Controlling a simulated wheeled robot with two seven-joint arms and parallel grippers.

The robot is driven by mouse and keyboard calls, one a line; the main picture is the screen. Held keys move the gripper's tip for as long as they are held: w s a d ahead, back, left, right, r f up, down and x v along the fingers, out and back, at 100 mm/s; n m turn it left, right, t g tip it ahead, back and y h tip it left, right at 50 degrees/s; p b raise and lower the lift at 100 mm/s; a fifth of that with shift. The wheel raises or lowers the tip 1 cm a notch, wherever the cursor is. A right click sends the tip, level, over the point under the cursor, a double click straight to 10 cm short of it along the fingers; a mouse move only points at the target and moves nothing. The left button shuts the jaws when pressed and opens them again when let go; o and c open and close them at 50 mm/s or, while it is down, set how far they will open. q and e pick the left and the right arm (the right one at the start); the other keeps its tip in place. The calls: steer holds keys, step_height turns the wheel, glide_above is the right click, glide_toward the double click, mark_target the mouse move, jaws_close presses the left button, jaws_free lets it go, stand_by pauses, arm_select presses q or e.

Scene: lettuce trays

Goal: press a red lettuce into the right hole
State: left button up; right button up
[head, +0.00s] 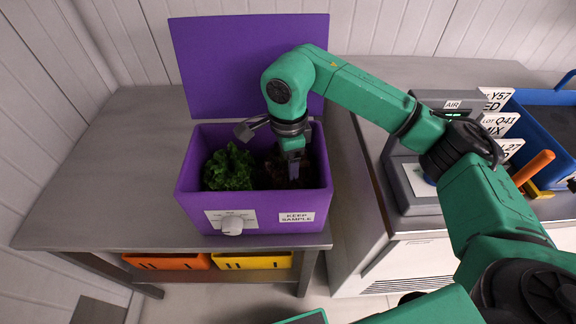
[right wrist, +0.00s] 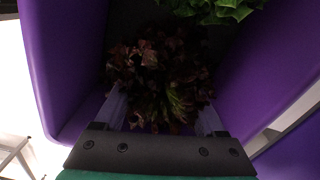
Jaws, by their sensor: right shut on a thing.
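A red lettuce (right wrist: 158,75) with dark red and some green leaves sits low inside a purple box (head: 257,207), between the fingers of my right gripper (right wrist: 160,118). In the head view my right gripper (head: 293,170) reaches down into the right half of the box, shut on the red lettuce (head: 272,170), which it mostly hides. A green lettuce (head: 229,168) sits in the left half of the box; its leaves show at the top of the right wrist view (right wrist: 215,10). The holes are hidden from view. My left gripper is not in view.
The box's purple lid (head: 225,65) stands open behind it. The box is on a grey table (head: 110,180), clear on the left. To the right are a grey device (head: 405,185) marked AIR and a blue bin (head: 550,125). Orange (head: 165,261) and yellow (head: 252,261) bins are below the table.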

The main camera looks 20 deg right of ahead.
steer(key=shift+f+b, duration=0.65)
steer(key=shift+b, duration=0.1)
stand_by(1.0)
steer(key=o, duration=1.4)
steer(key=shift+r+p, duration=2.3)
steer(key=shift+r, duration=1.25)
